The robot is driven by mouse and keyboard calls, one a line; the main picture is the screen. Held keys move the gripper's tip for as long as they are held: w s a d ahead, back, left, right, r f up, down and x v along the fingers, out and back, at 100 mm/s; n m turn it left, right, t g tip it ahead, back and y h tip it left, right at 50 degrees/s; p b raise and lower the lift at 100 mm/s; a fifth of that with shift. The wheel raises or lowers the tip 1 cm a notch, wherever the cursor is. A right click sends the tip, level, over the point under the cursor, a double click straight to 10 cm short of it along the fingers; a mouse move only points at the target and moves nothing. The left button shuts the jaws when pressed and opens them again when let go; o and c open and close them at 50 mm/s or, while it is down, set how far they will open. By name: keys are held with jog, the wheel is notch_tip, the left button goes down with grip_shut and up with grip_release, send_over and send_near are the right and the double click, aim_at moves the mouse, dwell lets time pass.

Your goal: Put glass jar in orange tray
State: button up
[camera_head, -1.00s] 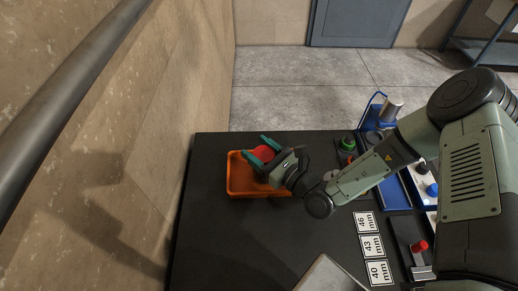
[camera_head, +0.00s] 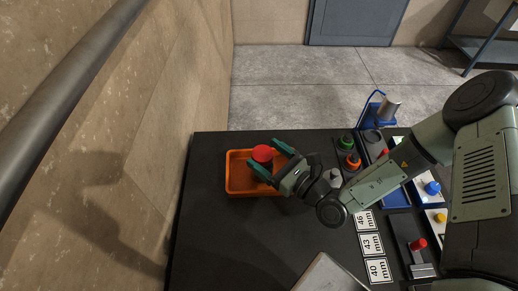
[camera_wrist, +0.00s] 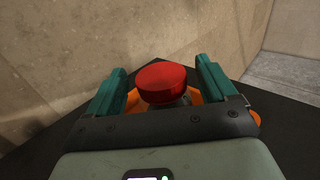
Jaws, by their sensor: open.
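The glass jar shows mainly as its red lid (camera_head: 262,153), with the body mostly hidden beneath it. It stands in the orange tray (camera_head: 240,190) on the black table. In the wrist view the red lid (camera_wrist: 162,82) sits between the two green fingers, with part of the orange tray (camera_wrist: 203,97) visible around it. My gripper (camera_head: 268,160) is open, and its fingers lie on either side of the lid with gaps showing in the wrist view.
Green (camera_head: 346,142) and orange (camera_head: 351,161) knobs and a blue stand (camera_head: 369,110) are right of the tray. Number cards (camera_head: 371,245) lie nearer the front. A wall (camera_head: 180,80) rises at the left. The table left of the tray is clear.

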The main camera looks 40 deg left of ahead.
jog(key=d, duration=0.8)
jog(key=shift+d, duration=0.2)
jog(key=d+r+n+g+h, duration=0.3)
jog(key=d+r+n, duration=0.1)
jog(key=r+n, duration=0.35)
jog(key=d+r+n+g+h, duration=0.4)
jog(key=r+n, duration=0.2)
jog(key=r, duration=0.3)
jog(key=s+d+r+n+t+h, duration=0.1)
jog(key=d+r+n+t+h, duration=0.1)
jog(key=d+r+t+h, duration=0.3)
jog(key=s+d+r+n+t+h, duration=0.2)
jog(key=d+r+t+h, duration=0.4)
jog(key=d+r, duration=0.8)
jog(key=d+n+t, duration=0.1)
jog(key=d, duration=0.2)
jog(key=shift+s+t, duration=0.3)
